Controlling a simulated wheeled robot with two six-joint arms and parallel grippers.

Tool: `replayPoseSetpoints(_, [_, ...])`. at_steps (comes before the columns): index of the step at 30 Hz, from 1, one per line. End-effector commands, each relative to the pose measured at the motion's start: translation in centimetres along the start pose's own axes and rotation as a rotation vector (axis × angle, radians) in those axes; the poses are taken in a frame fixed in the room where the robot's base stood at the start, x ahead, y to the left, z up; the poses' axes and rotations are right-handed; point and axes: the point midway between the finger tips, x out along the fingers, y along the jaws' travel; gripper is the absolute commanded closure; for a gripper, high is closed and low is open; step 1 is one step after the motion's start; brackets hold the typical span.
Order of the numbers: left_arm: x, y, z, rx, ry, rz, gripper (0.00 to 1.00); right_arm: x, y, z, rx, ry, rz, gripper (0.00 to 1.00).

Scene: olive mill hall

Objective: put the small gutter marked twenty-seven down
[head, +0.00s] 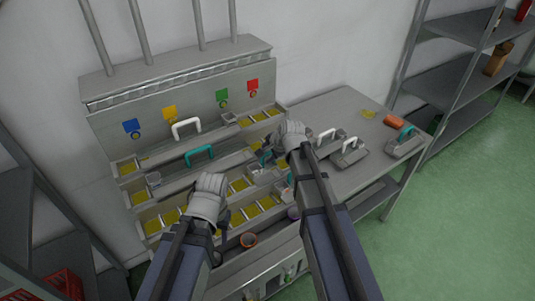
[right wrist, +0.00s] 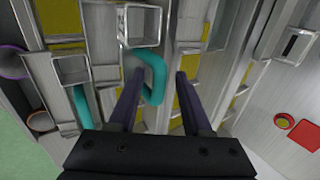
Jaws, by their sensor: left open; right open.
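Several grey metal pieces with white or teal handles are in view, but no number is legible, so I cannot tell which is the gutter marked twenty-seven. In the right wrist view a teal handle (right wrist: 154,78) stands between the fingers of my open right gripper (right wrist: 154,82), beside a square-ended metal channel (right wrist: 138,25). In the head view my right gripper (head: 288,140) is over the right part of the stepped metal rack (head: 180,85); its fingertips are largely hidden. My left gripper (head: 208,195) is open over the rack's lower left part, its fingers mostly hidden.
A white handle (head: 186,124) and a teal handle (head: 199,152) stand on the rack's upper steps. Grey shelves (head: 455,80) stand at right.

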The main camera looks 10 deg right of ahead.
Motion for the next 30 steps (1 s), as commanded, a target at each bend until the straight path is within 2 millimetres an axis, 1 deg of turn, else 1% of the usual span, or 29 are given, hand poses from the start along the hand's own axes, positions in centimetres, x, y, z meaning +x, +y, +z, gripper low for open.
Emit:
replayPoseSetpoints(8, [-0.4,0.0,0.0,0.000,0.000,0.000,0.50,-0.3,-0.2,0.0,0.000,0.000,0.000,0.51])
replayPoseSetpoints(13, [-1.6,-0.2,0.1,0.000,0.000,0.000,0.50,-1.4,-0.9,0.0,0.000,0.000,0.000,0.51])
replayPoseSetpoints(20, [-4.6,-0.4,0.3,0.000,0.000,0.000,0.50,-5.0,-0.9,0.1,0.000,0.000,0.000,0.51])
replayPoseSetpoints(30, [-9.6,-0.9,0.6,0.002,0.000,0.000,0.50,-11.0,-0.9,0.1,0.000,0.001,0.000,0.51])
